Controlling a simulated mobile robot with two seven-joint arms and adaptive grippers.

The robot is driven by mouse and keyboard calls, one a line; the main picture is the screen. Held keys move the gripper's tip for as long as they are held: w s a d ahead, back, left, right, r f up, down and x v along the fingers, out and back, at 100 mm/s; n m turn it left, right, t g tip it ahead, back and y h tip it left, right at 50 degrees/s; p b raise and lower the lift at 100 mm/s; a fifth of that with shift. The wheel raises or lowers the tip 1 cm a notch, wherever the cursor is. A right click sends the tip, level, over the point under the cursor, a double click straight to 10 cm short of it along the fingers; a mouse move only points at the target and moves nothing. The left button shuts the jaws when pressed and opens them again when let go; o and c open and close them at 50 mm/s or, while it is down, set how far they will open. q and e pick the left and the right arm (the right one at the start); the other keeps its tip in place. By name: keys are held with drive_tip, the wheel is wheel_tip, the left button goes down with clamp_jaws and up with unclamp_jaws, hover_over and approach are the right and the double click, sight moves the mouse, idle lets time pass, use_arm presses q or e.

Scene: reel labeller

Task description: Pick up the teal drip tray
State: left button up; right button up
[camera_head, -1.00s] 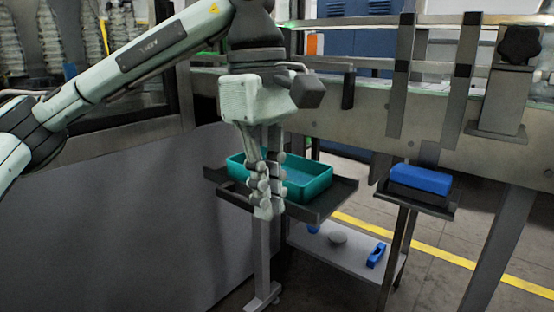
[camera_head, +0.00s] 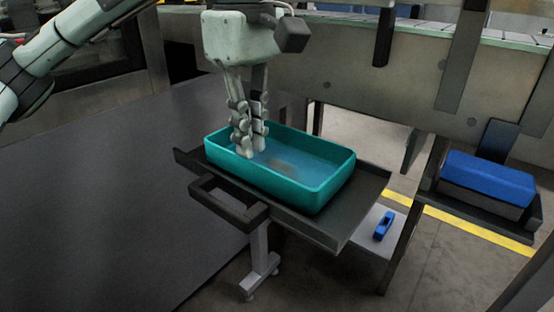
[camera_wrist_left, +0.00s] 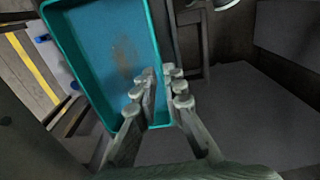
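The teal drip tray (camera_head: 318,193) is a shallow open rectangular tray, resting level on a dark stand shelf (camera_head: 345,215). Its floor is bluish with a brown stain. My left gripper (camera_head: 250,152) points down at the tray's left end. In the left wrist view, the tray (camera_wrist_left: 75,75) fills the upper left. The left gripper's fingers (camera_wrist_left: 160,72) are apart there, with the tray's long wall showing between them. One finger is over the tray's inside, the other over its outer side. I cannot tell whether either touches the wall. My right gripper is not in view.
A dark handle frame (camera_head: 228,205) juts from the shelf's front left. A blue block (camera_head: 488,178) sits on a separate holder at right. A small blue object (camera_head: 383,225) lies on a lower shelf. The conveyor's side panel (camera_head: 350,75) runs behind the tray.

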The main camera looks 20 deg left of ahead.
sight(251, 161)
use_arm(q)
drive_tip(key=shift+f, duration=0.45)
wheel_tip(251, 161, down, 4)
drive_tip(key=shift+a+r, duration=0.1)
drive_tip(key=shift+r, duration=0.15)
drive_tip(key=shift+f, duration=0.3)
drive_tip(key=shift+c, duration=0.9)
clamp_jaws()
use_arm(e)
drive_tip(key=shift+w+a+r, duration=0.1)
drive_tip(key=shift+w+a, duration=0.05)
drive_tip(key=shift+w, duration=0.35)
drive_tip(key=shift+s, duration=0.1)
